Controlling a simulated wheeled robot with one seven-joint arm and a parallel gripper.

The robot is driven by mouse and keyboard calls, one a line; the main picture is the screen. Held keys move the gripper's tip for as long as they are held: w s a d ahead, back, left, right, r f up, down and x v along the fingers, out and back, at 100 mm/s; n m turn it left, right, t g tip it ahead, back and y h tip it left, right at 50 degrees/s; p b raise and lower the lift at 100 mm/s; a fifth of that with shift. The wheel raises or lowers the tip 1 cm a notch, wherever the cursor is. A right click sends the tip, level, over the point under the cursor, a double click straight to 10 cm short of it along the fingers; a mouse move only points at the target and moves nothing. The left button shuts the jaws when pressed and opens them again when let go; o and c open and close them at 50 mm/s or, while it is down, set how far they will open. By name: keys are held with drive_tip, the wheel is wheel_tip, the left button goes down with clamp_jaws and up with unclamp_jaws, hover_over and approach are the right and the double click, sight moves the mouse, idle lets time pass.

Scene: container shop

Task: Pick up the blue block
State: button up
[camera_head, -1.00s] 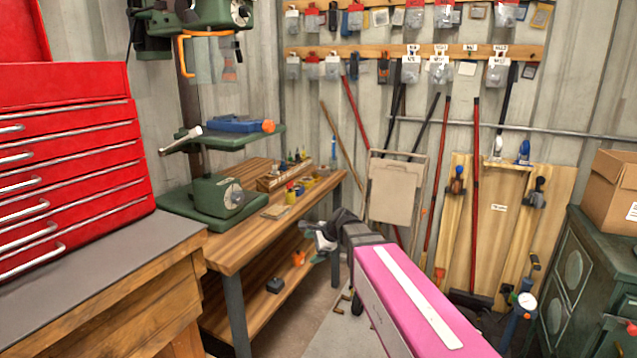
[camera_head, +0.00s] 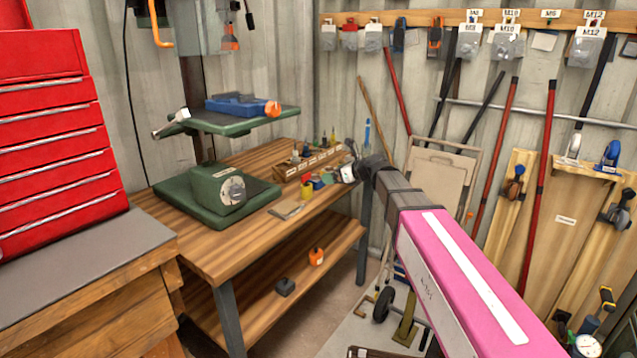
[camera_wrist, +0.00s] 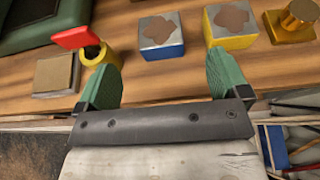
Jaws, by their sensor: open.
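The blue block (camera_wrist: 163,52) stands on the wooden bench top in the wrist view. Its top is grey with a brown cross-like mark, and its front side is blue. My gripper (camera_wrist: 160,78) is open and empty, with a green fingertip on each side. The block lies beyond the fingertips, roughly centred between them and apart from both. In the head view my gripper (camera_head: 347,172) is small at the right edge of the bench, beside a cluster of small items. I cannot clearly make out the blue block there.
A yellow block (camera_wrist: 230,27) stands right of the blue one, with a brass piece (camera_wrist: 294,20) beyond. A green drill press (camera_head: 217,190) occupies the bench's left; a lower shelf (camera_head: 310,282) lies beneath.

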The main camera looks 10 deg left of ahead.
sight(316, 178)
drive_tip(key=x, duration=0.8)
drive_tip(key=shift+w+a+f, duration=0.1)
drive_tip(key=shift+a+f, duration=0.1)
drive_tip(key=shift+f, duration=0.1)
drive_tip(key=c, duration=1.6)
drive_tip(key=shift+r, duration=0.15)
